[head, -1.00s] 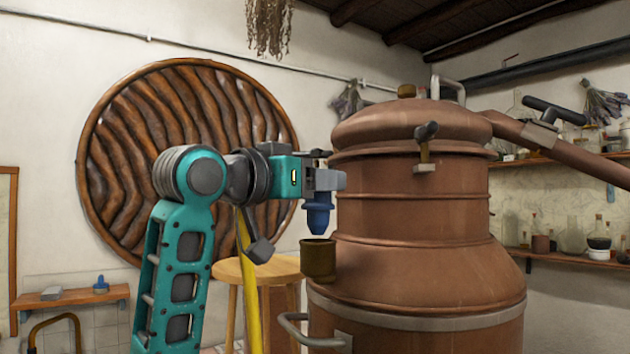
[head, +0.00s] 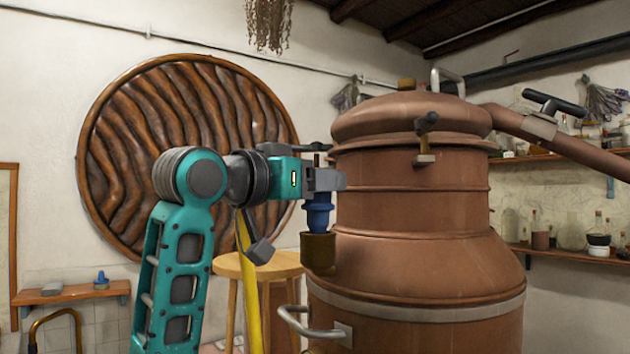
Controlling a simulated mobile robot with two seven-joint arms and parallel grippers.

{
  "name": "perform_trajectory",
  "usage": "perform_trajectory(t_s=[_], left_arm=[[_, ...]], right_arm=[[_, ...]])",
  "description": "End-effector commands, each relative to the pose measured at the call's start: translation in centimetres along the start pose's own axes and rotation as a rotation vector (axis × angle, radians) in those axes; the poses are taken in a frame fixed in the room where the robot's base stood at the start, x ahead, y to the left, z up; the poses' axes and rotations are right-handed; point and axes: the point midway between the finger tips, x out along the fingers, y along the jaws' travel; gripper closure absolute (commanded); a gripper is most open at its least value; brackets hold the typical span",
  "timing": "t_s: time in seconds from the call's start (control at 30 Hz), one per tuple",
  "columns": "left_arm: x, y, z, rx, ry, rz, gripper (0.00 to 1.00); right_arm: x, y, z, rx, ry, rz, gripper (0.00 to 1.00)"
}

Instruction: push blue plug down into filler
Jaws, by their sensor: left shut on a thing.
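The blue plug (head: 319,214) is upright in my left gripper (head: 323,186), which is shut on its top. The plug's tapered lower end is hidden inside the mouth of the filler (head: 318,255), a brown-brass cup on the left side of the copper still (head: 415,210). The plug's wider blue upper part still shows above the filler's rim. I cannot tell how tightly it sits. My right gripper is not in view.
A wooden stool (head: 256,266) stands behind and below the filler. A curved metal handle (head: 300,322) sticks out from the still under it. Shelves with bottles (head: 570,250) line the right wall. A small wooden shelf (head: 75,293) is at the left.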

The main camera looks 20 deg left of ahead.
Motion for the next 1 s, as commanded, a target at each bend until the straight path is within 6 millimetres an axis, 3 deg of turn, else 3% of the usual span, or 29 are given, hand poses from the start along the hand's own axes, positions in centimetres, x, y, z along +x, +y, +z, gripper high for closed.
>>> perform_trajectory(t_s=[1.0], left_arm=[[-0.01,-0.01,0.6,0.0,0.0,0.0,0.79]], right_arm=[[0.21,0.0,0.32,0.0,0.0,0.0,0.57]])
